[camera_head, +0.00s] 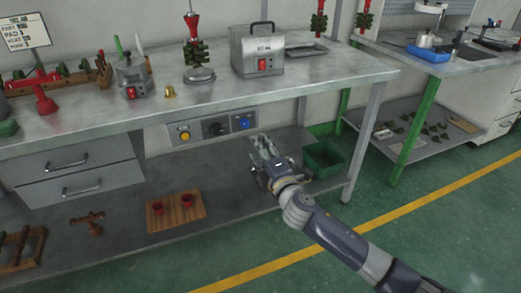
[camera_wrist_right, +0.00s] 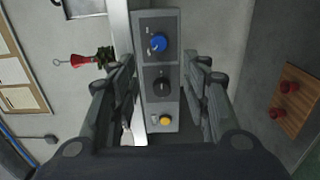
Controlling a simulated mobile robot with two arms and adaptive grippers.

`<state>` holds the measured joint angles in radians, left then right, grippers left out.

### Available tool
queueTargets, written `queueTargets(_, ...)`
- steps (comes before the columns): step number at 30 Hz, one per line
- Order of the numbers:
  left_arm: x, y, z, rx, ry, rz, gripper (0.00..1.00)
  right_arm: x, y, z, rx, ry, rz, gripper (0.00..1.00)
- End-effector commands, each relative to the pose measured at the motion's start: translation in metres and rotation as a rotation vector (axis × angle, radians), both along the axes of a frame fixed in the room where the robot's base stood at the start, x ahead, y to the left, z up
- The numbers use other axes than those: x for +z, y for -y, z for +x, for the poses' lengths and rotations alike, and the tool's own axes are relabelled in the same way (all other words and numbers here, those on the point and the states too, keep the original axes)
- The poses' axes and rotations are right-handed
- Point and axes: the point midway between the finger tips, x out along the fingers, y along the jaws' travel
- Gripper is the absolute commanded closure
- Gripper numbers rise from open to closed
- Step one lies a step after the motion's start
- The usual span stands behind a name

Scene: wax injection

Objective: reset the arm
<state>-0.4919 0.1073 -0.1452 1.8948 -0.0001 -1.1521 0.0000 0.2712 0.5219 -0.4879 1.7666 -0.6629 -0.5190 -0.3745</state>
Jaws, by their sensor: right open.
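My right gripper (camera_head: 264,148) is open and empty. Its arm reaches in from the lower right, and it hangs below the table's front edge, just right of the control panel (camera_head: 213,128). The panel has a yellow button (camera_head: 184,135), a black knob (camera_head: 215,129) and a blue knob (camera_head: 242,122). In the right wrist view, my open fingers (camera_wrist_right: 163,72) stand on either side of the panel (camera_wrist_right: 160,100), apart from the blue knob (camera_wrist_right: 159,42). I cannot tell the exact depth between them. My left gripper is out of view.
The metal table (camera_head: 350,75) carries a grey box (camera_head: 258,52), a pot (camera_head: 131,77) and wax trees (camera_head: 196,50). On the lower shelf (camera_head: 130,245) lies a wooden board with red cups (camera_head: 160,215). A green bin (camera_head: 325,158) stands right of my gripper. The right floor is clear.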

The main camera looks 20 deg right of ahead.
Motion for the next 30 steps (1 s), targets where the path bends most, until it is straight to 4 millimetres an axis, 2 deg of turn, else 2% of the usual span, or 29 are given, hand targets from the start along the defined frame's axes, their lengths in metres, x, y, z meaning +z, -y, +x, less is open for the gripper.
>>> queueTargets(10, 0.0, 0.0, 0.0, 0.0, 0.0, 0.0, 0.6, -0.004, 0.0, -0.001, -0.004, -0.008, 0.011, 0.57)
queueTargets(11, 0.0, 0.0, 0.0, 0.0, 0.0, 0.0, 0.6, -0.008, 0.001, -0.003, -0.009, -0.019, 0.024, 0.57)
queueTargets(14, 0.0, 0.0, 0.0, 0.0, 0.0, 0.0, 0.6, -0.04, 0.004, -0.016, -0.051, -0.096, 0.121, 0.57)
queueTargets(17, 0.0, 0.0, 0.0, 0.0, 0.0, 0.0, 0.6, -0.095, 0.01, -0.044, -0.135, -0.233, 0.289, 0.57)
queueTargets(18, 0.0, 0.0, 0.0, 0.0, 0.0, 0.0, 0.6, -0.12, 0.012, -0.059, -0.179, -0.297, 0.364, 0.57)
queueTargets(20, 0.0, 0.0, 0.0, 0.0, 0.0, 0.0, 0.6, -0.159, 0.014, -0.086, -0.249, -0.397, 0.479, 0.57)
queueTargets(21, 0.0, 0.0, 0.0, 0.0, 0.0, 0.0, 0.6, -0.182, 0.014, -0.106, -0.298, -0.461, 0.549, 0.57)
queueTargets(23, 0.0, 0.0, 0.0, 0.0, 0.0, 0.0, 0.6, -0.217, 0.013, -0.137, -0.375, -0.556, 0.65, 0.57)
queueTargets(24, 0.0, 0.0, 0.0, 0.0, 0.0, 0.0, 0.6, -0.238, 0.012, -0.159, -0.427, -0.618, 0.714, 0.57)
queueTargets(27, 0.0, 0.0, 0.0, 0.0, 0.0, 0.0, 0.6, -0.282, 0.006, -0.215, -0.554, -0.761, 0.853, 0.57)
queueTargets(30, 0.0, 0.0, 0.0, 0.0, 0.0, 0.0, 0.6, -0.314, -0.001, -0.266, -0.67, -0.879, 0.963, 0.57)
